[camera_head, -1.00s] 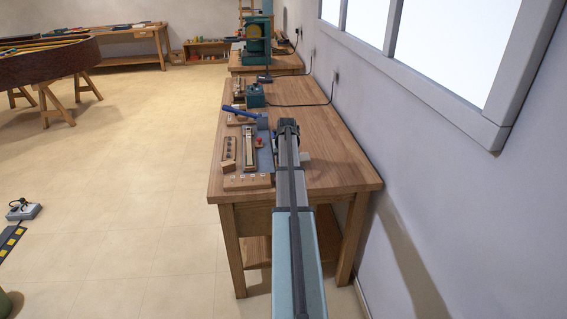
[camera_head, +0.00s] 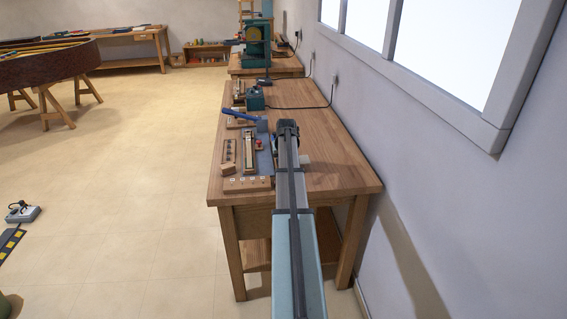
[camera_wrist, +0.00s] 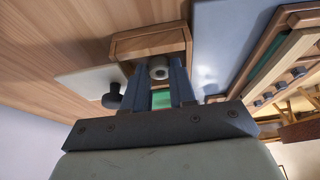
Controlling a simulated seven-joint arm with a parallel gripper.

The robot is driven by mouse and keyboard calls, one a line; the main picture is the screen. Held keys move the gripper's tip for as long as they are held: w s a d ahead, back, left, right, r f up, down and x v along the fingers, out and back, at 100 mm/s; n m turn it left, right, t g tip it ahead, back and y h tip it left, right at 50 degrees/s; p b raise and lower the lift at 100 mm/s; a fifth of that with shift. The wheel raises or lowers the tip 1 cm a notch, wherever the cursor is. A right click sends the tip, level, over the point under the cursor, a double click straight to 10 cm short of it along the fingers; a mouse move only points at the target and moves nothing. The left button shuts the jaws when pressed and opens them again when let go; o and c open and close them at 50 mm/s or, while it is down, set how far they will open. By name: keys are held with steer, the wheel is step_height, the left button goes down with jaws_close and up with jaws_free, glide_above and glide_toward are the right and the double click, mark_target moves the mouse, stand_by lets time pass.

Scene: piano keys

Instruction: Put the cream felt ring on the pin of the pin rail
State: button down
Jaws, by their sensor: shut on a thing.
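My gripper (camera_wrist: 160,82) is shut on the cream felt ring (camera_wrist: 158,68), a small pale ring with a dark hole, held near the fingertips. Something green (camera_wrist: 162,99) shows between the fingers behind it. A wooden block (camera_wrist: 150,42) lies just beyond the ring; I cannot tell whether they touch. A wooden rail with several dark pegs (camera_wrist: 275,95) is to the right in the wrist view; I cannot tell if it is the pin rail. In the head view my arm covers the ring, and its end (camera_head: 288,127) is over the workbench, right of the blue-grey mat (camera_head: 264,162).
The wooden workbench (camera_head: 335,176) runs along the wall. A wooden block (camera_head: 247,184) lies at its near left edge, with a blue-handled tool (camera_head: 240,113) farther back. A dark knob (camera_wrist: 112,96) stands beside my fingers, by a pale plate (camera_wrist: 85,85). Bare bench lies to the right.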

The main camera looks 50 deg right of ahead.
step_height(320, 180, up, 9)
steer(key=n+t+y, duration=0.1)
steer(key=n, duration=0.3)
glide_above(253, 181)
steer(key=f, duration=0.2)
steer(key=shift+s+a+r, duration=0.15)
steer(key=shift+s+a, duration=0.15)
steer(key=shift+s, duration=0.15)
steer(key=shift+n, duration=0.3)
steer(key=shift+f, duration=2.45)
steer(key=shift+f, duration=1.05)
stand_by(0.3)
